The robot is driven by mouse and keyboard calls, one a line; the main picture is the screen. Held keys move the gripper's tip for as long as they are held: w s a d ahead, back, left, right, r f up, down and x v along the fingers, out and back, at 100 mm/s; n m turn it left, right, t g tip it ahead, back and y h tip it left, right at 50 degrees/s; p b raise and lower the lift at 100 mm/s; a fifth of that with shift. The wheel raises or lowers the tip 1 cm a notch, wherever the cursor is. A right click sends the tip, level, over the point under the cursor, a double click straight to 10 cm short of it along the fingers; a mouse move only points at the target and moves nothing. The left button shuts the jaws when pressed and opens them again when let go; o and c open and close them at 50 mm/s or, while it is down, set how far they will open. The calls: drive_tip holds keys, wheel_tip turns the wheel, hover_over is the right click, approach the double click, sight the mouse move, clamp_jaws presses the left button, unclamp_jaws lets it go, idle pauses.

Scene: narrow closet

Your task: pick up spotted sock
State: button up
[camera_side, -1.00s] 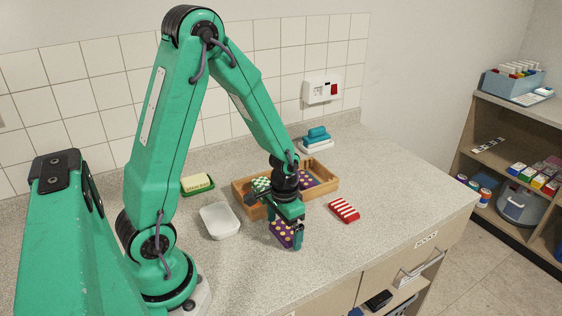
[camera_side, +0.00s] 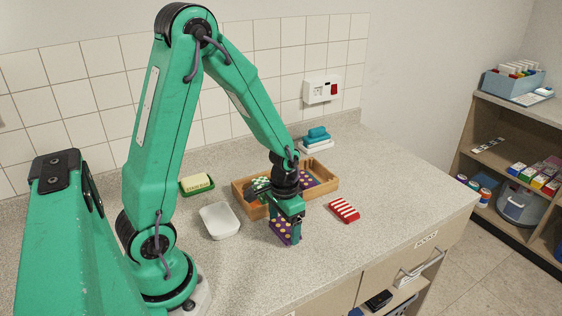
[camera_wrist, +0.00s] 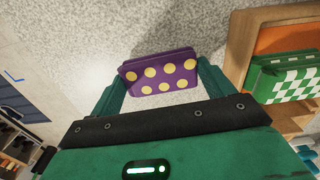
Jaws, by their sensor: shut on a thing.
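The spotted sock (camera_side: 285,231) is a folded purple bundle with yellow dots. My gripper (camera_side: 285,232) is shut on it, in front of the wooden tray. In the wrist view the spotted sock (camera_wrist: 160,74) sits between the two green fingers of my gripper (camera_wrist: 160,82), one at each end of it. Speckled counter shows beyond it. I cannot tell whether its underside touches the counter.
The wooden tray (camera_side: 326,186) holds a green-and-white checked bundle (camera_wrist: 290,76) and another purple dotted one. A red-and-white striped bundle (camera_side: 343,210) lies to the right. The front right counter is clear.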

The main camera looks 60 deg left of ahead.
sight(285, 228)
drive_tip(key=shift+r, duration=0.85)
drive_tip(key=shift+d+r, duration=0.25)
drive_tip(key=shift+r, duration=0.6)
drive_tip(key=s+d+r, duration=0.4)
drive_tip(key=d+r, duration=0.2)
drive_tip(key=d, duration=0.4)
drive_tip(key=shift+d+r, duration=0.25)
drive_tip(key=shift+r, duration=0.05)
drive_tip(key=w+a+r, duration=0.3)
drive_tip(key=w+a, duration=1.2)
drive_tip(key=w, duration=0.4)
drive_tip(key=shift+a+r+m, duration=0.15)
drive_tip(key=shift+a+m, duration=0.15)
drive_tip(key=shift+a, duration=0.05)
